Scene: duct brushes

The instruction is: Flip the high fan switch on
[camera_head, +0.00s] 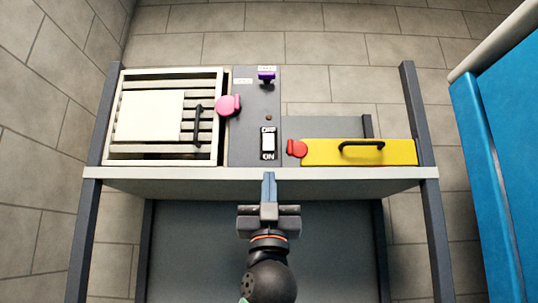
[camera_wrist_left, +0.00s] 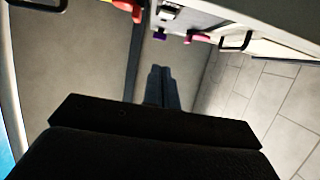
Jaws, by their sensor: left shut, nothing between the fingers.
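The fan switch (camera_head: 268,143) is a white rocker on the grey control panel (camera_head: 246,120), with a label reading OFF above it and one reading ON below it. I cannot tell which way the rocker is tipped. It also shows small at the top of the left wrist view (camera_wrist_left: 168,14). My left gripper (camera_head: 269,176) is shut and empty. In the head view its fingertips are just below the switch, over the front edge of the shelf, and apart from the switch. The closed fingers also show in the left wrist view (camera_wrist_left: 160,70). My right gripper is not in view.
A white slatted grille (camera_head: 213,120) with a black handle and a pink knob (camera_head: 228,105) stands left of the panel. A purple knob (camera_head: 266,76) is above the switch. A red knob (camera_head: 297,148) and a yellow panel (camera_head: 390,152) are right. A blue object (camera_head: 500,150) stands far right.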

